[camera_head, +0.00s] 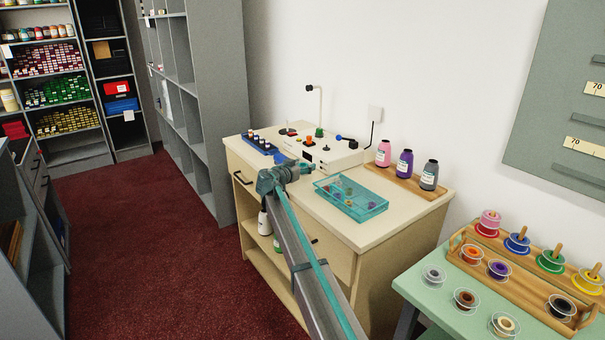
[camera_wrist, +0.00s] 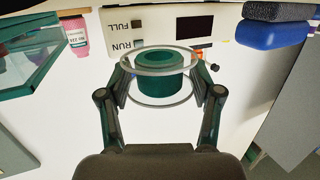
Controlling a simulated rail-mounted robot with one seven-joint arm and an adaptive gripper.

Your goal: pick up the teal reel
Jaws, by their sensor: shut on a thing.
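The teal reel (camera_wrist: 160,88) has clear round flanges and a teal core, and it sits between my two fingers in the wrist view. My gripper (camera_wrist: 160,80) is shut on it, with one finger at each side. In the head view my gripper (camera_head: 303,168) is over the cream counter, in front of the white machine. The reel is mostly hidden there behind my gripper. I cannot tell whether the reel touches the counter.
The white machine (camera_head: 338,155) stands close behind my gripper. A clear teal tray (camera_head: 362,212) with small items lies to its right. Three bottles stand on a wooden board (camera_head: 407,185). Several other reels are on the green table (camera_head: 425,292).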

